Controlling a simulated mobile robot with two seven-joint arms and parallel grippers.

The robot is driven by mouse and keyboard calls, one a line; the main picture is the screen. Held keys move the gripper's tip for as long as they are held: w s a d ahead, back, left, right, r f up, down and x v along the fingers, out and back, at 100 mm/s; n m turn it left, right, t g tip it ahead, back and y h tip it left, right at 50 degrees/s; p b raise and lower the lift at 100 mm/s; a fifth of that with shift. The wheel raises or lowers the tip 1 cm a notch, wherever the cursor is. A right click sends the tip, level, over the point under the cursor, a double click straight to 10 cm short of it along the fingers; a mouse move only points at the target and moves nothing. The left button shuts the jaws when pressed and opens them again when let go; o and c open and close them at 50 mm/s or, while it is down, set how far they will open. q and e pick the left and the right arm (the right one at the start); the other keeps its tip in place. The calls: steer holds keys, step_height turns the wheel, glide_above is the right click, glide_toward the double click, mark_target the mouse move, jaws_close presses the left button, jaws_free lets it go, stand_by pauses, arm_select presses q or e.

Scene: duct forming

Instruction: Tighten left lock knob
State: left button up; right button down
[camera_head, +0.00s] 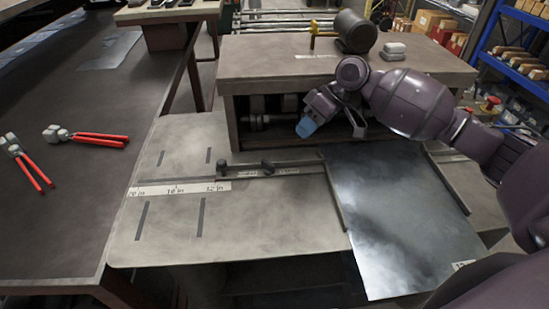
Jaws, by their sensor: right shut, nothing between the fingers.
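Two dark lock knobs stand on the sliding bar (300,170) of the grey forming table. The left lock knob (222,165) is at the bar's left end, near the 12 in mark of the white ruler. The other knob (267,167) is a little to its right. My right gripper (306,128) is shut and empty, its blue fingertips pointing down above and behind the bar. It is apart from both knobs, up and to their right. My left gripper is out of the picture. How tight the knobs are cannot be seen.
A shiny metal sheet (400,215) lies to the right between guide rails. A raised bench (270,70) behind holds a yellow hammer (318,36) and a dark cylinder (355,31). Red-handled pliers (90,136) lie on the dark table at left. The forming table's left part is clear.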

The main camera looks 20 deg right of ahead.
mark_target(268, 167)
steer(key=x, duration=1)
steer(key=shift+f+b, duration=0.3)
steer(key=shift+a, duration=0.15)
